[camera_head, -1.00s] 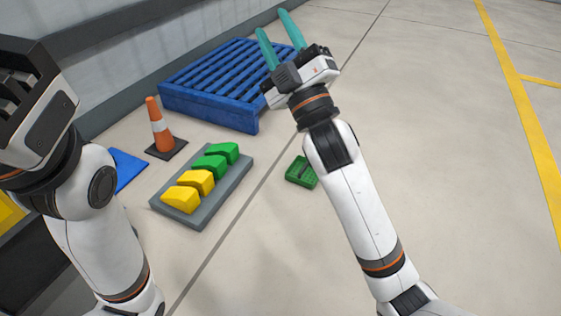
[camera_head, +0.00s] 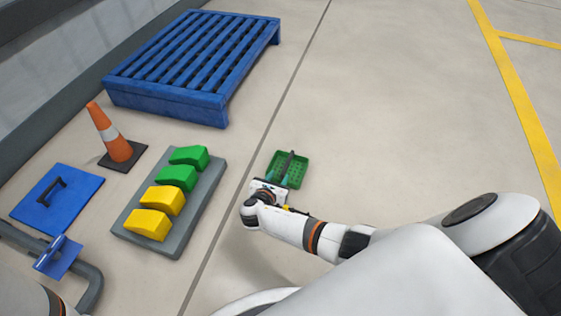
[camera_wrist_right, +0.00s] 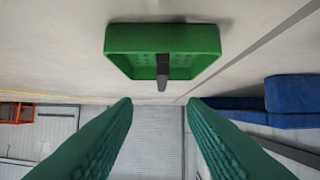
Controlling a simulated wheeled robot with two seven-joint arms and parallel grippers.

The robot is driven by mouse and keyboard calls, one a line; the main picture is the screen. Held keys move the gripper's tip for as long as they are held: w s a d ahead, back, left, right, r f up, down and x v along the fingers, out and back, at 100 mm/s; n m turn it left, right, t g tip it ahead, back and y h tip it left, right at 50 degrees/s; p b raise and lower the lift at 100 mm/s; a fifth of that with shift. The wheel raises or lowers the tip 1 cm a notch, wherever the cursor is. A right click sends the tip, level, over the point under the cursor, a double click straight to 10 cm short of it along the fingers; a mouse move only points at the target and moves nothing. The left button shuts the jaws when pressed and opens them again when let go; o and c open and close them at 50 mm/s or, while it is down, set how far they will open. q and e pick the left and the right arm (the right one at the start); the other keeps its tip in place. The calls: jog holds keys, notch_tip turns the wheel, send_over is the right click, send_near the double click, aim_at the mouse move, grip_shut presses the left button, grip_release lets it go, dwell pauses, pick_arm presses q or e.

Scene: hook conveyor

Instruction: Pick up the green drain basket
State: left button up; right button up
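The green drain basket (camera_head: 298,176) sits on the floor right of the middle, a shallow perforated tray with a dark upright handle (camera_head: 288,163). My right gripper (camera_head: 277,179) is at the near side of the basket, its teal fingers pointing toward it. In the right wrist view, the basket (camera_wrist_right: 125,42) is ahead at the top, its dark handle (camera_wrist_right: 163,72) lined up with the gap between the fingers. The fingers of my right gripper (camera_wrist_right: 160,104) are wide apart with nothing between them.
A grey tray (camera_head: 203,213) with green and yellow blocks lies left of the basket. A blue pallet (camera_head: 170,100), an orange cone (camera_head: 112,135), a blue panel with a handle (camera_head: 75,190) and a grey pipe (camera_head: 90,285) are further left. Floor right of the basket is clear.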

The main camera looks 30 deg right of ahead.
aim_at(286, 165)
jog(key=b+x, duration=0.1)
jog(key=x, duration=0.1)
jog(key=b+x, duration=0.2)
jog(key=shift+w+d+f, duration=0.1)
jog(key=shift+d+f, duration=0.05)
jog(key=shift+f, duration=0.25)
jog(key=shift+w+d+b, duration=0.25)
jog(key=shift+b, duration=0.05)
jog(key=b+x, duration=0.3)
jog(key=b, duration=0.1)
jog(key=shift+w+d+f+b, duration=0.1)
jog(key=shift+w+f+b, duration=0.2)
jog(key=shift+f, duration=0.15)
jog(key=shift+w+d+f+b, duration=0.1)
jog(key=shift+w+d+b, duration=0.05)
jog(key=shift+d+b, duration=0.15)
jog(key=shift+w+d, duration=0.15)
jog(key=shift+r, duration=0.2)
grip_shut()
